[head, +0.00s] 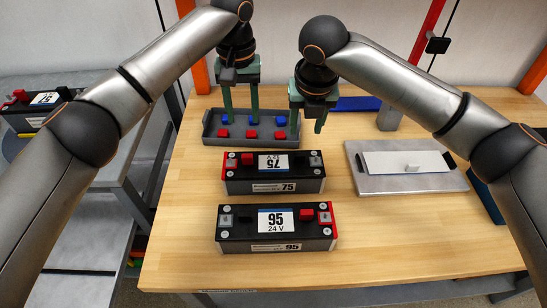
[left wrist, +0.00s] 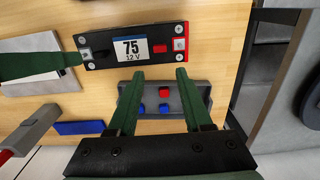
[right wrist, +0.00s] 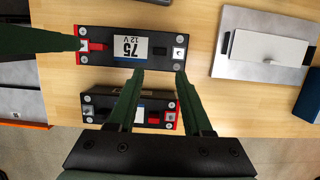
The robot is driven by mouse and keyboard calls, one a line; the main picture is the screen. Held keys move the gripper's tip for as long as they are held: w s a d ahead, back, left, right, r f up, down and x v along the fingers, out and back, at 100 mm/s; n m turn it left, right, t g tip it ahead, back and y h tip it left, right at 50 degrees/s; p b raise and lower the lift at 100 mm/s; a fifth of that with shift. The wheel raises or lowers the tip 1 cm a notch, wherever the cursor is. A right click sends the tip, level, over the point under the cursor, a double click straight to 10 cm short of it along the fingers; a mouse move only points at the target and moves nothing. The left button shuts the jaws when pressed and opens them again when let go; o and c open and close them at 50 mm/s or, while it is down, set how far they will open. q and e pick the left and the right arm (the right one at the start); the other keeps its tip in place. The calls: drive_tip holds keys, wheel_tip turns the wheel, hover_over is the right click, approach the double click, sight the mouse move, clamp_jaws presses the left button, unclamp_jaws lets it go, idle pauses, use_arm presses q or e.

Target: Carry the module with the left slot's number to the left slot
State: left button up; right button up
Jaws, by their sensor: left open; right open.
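Module 75 (head: 240,187), a black 12 V block with a red left end, lies on the wooden table; its big label reads upside down in the head view. It also shows in the left wrist view (left wrist: 104,55) and right wrist view (right wrist: 97,58). Module 95 (head: 250,232), a 24 V block with a red right end, lies nearer. A third module (head: 18,116) stands at far left, its number hard to read. My left gripper (head: 240,116) is open and empty above the grey tray. My right gripper (head: 307,124) is open and empty beside it. I cannot make out the left slot.
The grey tray (head: 211,130) holds several red and blue caps. A metal plate with a white block (head: 375,184) lies right of module 75. A blue piece (head: 358,103) lies behind. A grey bench (head: 90,225) stands left of the table. The table's front right is clear.

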sight(247, 155)
use_arm(q)
wheel_tip(247, 155, down, 12)
drive_tip(key=shift+s+f, duration=0.15)
drive_tip(key=shift+f, duration=0.05)
use_arm(e)
drive_tip(key=x, duration=1.2)
drive_tip(key=shift+f, duration=0.2)
use_arm(q)
drive_tip(key=shift+c, duration=0.2)
use_arm(e)
drive_tip(key=shift+c, duration=0.2)
use_arm(q)
drive_tip(key=c, duration=0.7)
use_arm(e)
drive_tip(key=shift+d, duration=0.1)
drive_tip(key=c, duration=0.7)
use_arm(q)
clamp_jaws()
use_arm(e)
clamp_jaws()
use_arm(q)
drive_tip(key=shift+a, duration=0.1)
drive_tip(key=shift+r, duration=0.15)
use_arm(e)
drive_tip(key=shift+w+r, duration=0.1)
drive_tip(key=shift+r, duration=0.15)
